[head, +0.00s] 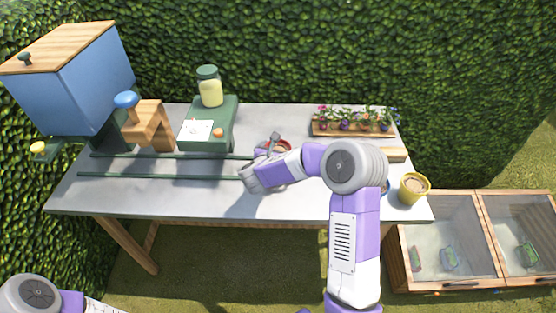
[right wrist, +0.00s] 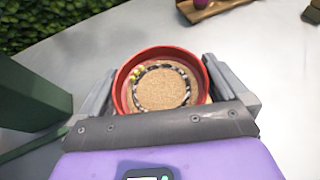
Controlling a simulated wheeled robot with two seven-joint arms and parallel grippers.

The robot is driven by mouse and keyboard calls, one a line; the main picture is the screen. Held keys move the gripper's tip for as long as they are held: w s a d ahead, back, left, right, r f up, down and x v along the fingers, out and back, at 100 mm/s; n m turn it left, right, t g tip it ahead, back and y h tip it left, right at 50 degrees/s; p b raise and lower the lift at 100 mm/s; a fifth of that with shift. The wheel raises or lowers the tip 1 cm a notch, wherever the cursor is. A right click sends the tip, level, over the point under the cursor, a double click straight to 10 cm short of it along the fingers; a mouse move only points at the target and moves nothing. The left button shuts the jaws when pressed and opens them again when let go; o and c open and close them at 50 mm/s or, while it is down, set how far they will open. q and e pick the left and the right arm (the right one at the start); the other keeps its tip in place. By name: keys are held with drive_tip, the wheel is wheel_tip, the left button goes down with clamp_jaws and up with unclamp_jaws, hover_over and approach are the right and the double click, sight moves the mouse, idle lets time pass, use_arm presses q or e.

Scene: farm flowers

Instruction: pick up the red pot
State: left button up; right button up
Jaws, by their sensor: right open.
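The red pot (right wrist: 120,92) stands on the grey table and shows from above in the right wrist view. It has a red rim, with brown soil, a dark ring and a few small yellow-green bits inside. In the head view only part of the red pot (head: 285,147) shows behind my right gripper (head: 262,160). My right gripper is open, and in the right wrist view its two fingers (right wrist: 165,85) stand on either side of the pot. Whether they touch it I cannot tell. My left arm shows at the lower left in the head view; its gripper is out of frame.
A green stand (head: 226,130) with a jar (head: 209,86) is left of the pot. Green rails (head: 170,176) run along the table (head: 215,198). A wooden flower tray (head: 330,131) is at the back right. A yellow pot (head: 413,190) stands at the right corner.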

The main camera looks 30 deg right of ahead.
drive_tip(key=shift+r, duration=0.1)
drive_tip(key=c, duration=1)
